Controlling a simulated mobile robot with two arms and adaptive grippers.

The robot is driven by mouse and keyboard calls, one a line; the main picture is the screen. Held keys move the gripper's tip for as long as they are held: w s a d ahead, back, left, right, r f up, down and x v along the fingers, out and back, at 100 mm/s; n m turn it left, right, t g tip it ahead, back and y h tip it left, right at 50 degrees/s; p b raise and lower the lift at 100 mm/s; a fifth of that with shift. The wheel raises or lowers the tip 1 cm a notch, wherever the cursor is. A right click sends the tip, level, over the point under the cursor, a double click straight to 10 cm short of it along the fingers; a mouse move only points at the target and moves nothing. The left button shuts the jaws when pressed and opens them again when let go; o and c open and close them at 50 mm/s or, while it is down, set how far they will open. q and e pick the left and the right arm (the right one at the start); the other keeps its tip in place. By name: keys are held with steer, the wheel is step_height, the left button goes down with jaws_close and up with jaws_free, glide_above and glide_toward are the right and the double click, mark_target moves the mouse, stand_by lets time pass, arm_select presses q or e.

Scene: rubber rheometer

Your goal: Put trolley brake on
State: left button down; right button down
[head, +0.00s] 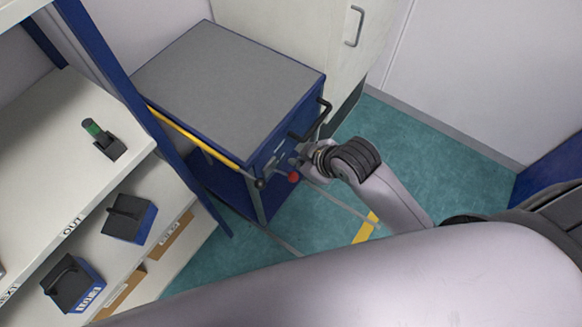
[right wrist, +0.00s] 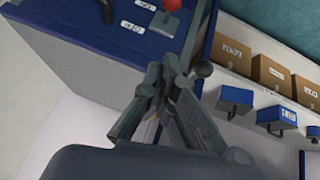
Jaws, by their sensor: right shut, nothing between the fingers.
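The trolley (head: 228,80) is a blue cabinet with a grey top, standing between the shelf rack and the pale cabinet. On its front end is a small lever with a red knob (head: 293,177). The red knob (right wrist: 172,4) also shows at the top edge of the right wrist view, beside two small white labels (right wrist: 131,27) whose text I cannot read surely. My right gripper (head: 298,160) is at this end face, close to the red knob. In the right wrist view the right gripper (right wrist: 167,78) is shut and empty. Whether it touches the lever is unclear. My left gripper is not in view.
A yellow bar (head: 197,135) ending in a black ball (head: 260,184) runs along the trolley's left side. A black handle (head: 318,113) sticks out at the right. The shelf rack (head: 50,120) with blue boxes stands left. Teal floor (head: 425,150) is open at the right.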

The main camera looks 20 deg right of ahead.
glide_above(291, 175)
steer(key=a, duration=0.1)
step_height(291, 175, down, 8)
steer(key=r, duration=0.1)
steer(key=f, duration=0.3)
steer(key=shift+d+p, duration=0.25)
steer(key=shift+p, duration=0.1)
steer(key=shift+d+f, duration=0.25)
steer(key=shift+f, duration=0.35)
